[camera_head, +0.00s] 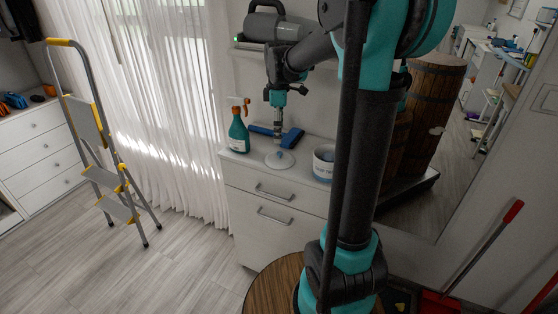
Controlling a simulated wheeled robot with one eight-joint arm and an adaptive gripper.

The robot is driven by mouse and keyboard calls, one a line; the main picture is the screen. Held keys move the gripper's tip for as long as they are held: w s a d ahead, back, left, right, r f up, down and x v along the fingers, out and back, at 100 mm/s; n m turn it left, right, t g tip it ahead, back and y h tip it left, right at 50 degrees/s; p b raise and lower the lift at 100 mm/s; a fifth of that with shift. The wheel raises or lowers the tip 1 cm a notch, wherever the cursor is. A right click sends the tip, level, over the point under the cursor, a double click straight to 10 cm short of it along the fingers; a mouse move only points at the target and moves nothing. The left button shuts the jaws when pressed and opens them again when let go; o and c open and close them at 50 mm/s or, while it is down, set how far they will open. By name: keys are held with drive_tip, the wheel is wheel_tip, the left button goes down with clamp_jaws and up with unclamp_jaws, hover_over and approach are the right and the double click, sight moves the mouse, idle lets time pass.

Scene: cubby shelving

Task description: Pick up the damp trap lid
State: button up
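A white round lid (274,162), which looks like the damp trap lid, lies on top of the white drawer cabinet (231,169). A small blue part shows at its middle. My gripper (278,141) points down directly above the lid, with its tips close to the blue part. Whether it touches is too small to tell. The fingers look narrow, and I cannot tell if they are open or shut.
A teal spray bottle (238,134) stands left of the lid. A blue-headed brush or squeegee (291,138) lies just behind it. A grey handheld appliance (275,28) sits on a wall shelf above. Wooden barrels (432,105) stand to the right. A stepladder (95,130) stands left.

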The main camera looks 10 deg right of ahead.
sight(279, 153)
wheel_tip(279, 153, down, 10)
drive_tip(key=shift+w+d+r, duration=0.1)
drive_tip(key=shift+d+r, duration=0.05)
drive_tip(key=shift+r, duration=0.05)
idle(0.3)
drive_tip(key=c, duration=1.4)
drive_tip(key=shift+c, duration=0.2)
